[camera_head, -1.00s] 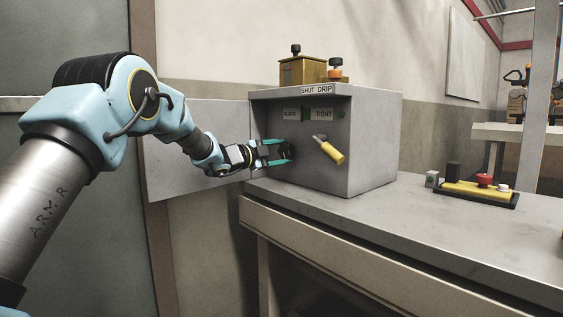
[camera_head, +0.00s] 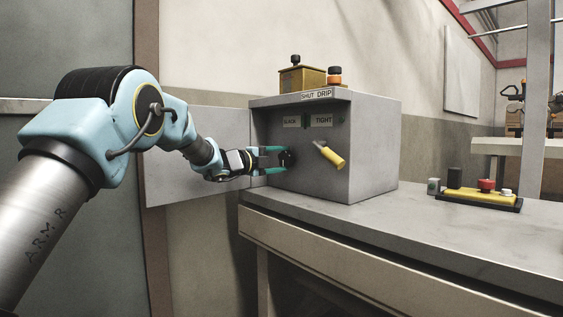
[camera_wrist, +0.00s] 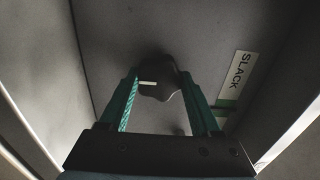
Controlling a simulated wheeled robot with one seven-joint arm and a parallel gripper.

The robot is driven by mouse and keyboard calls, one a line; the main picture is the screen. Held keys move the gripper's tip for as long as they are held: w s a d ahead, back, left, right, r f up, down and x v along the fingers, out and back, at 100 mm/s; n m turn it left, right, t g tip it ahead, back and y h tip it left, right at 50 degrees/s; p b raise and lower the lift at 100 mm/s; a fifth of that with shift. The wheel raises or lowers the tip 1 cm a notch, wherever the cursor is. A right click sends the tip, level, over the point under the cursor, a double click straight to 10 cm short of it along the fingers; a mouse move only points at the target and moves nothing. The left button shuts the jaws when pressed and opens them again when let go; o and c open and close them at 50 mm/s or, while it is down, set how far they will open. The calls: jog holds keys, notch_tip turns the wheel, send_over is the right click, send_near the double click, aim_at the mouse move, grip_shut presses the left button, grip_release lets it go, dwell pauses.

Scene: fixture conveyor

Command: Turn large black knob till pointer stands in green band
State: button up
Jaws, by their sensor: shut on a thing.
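The large black knob (camera_head: 290,158) is on the left of the grey box's front face, partly hidden by my fingers. In the wrist view the knob (camera_wrist: 165,88) sits between the green fingers of my gripper (camera_wrist: 160,80), which is shut on it. A white pointer line (camera_wrist: 147,83) shows on the knob near the left finger, away from the SLACK label. My gripper (camera_head: 281,158) reaches in from the left.
A yellow-handled lever (camera_head: 330,155) sticks out right of the knob. The grey box (camera_head: 370,150) has an open door (camera_head: 195,155) at left and brass fittings (camera_head: 302,78) on top.

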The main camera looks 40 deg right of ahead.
jog(key=shift+f, duration=0.1)
jog(key=o, duration=1.4)
jog(key=shift+c, duration=0.2)
jog(key=a, duration=0.7)
jog(key=shift+w+a, duration=0.2)
jog(key=shift+a, duration=0.1)
jog(key=shift+s, duration=0.1)
